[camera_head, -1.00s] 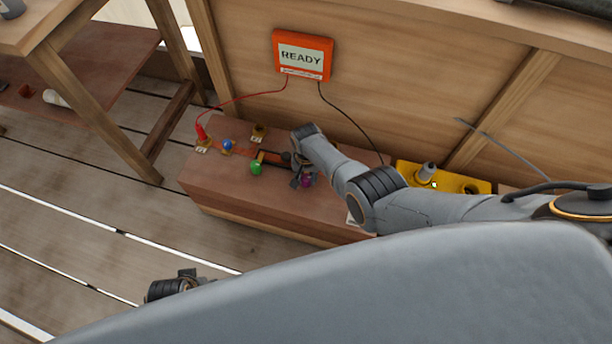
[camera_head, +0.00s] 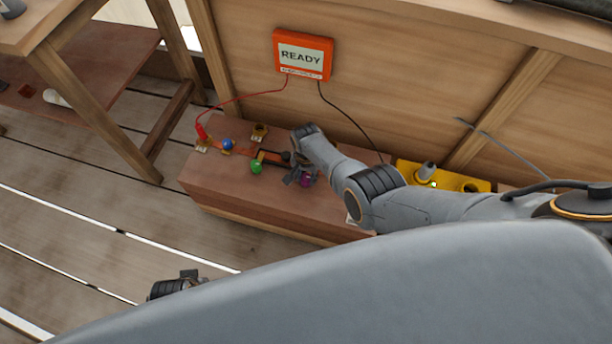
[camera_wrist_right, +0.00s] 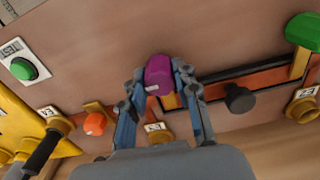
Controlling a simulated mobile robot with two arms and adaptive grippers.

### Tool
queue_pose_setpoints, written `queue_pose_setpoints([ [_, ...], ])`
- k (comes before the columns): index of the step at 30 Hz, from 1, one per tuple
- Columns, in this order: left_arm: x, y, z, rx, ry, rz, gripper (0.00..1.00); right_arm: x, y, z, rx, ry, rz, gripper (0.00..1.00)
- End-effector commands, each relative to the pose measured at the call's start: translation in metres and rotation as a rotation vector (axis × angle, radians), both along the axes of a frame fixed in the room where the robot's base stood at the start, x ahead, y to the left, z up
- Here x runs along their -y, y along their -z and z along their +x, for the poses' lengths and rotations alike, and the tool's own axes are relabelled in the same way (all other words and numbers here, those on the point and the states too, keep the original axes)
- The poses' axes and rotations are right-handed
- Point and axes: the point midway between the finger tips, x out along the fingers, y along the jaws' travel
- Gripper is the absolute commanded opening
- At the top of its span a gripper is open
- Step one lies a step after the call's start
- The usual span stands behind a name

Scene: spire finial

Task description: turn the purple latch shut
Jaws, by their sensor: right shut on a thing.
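The purple latch (camera_wrist_right: 158,74) shows as a purple knob in the right wrist view. The knob sits beside the end of a dark slot with an orange strip. In the head view, the arm and right gripper (camera_head: 297,178) hide part of the board around the latch. Part of my left gripper (camera_head: 180,283) shows at the lower left, away from the board; its fingers are not clear.
A green knob (camera_head: 256,167) and a blue knob (camera_head: 228,144) stand on the wooden box (camera_head: 210,185). A black knob (camera_wrist_right: 239,98) and an orange knob (camera_wrist_right: 95,123) are near the gripper. An orange READY display (camera_head: 302,55) hangs on the wall, with wires. A yellow block (camera_head: 445,180) stands right.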

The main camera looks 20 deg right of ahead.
Motion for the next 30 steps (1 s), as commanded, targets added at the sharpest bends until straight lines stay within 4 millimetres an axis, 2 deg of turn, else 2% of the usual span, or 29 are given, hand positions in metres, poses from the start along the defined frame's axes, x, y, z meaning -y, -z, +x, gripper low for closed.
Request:
queue_pose_setpoints([
  [1,0.0,0.0,0.001,0.001,0.0,0.0,0.4,-0.001,0.001,-0.002,-0.003,0.001,0.002,0.34],
  [4,0.0,-0.001,0.001,0.002,0.0,0.0,0.4,-0.001,0.001,-0.001,-0.002,0.001,0.002,0.53],
  [14,0.001,-0.003,0.005,0.011,-0.003,-0.003,0.4,0.0,0.0,0.0,0.001,0.0,0.001,0.53],
  [19,0.0,-0.002,0.003,0.007,-0.002,-0.002,0.4,-0.001,-0.007,0.001,0.002,-0.001,0.001,0.53],
  [26,0.0,-0.001,0.002,0.004,-0.001,-0.001,0.4,0.0,-0.032,0.0,0.003,0.001,0.001,0.53],
  [30,0.0,-0.001,0.001,0.004,-0.001,-0.001,0.4,-0.001,-0.055,0.0,0.003,0.001,0.001,0.53],
])
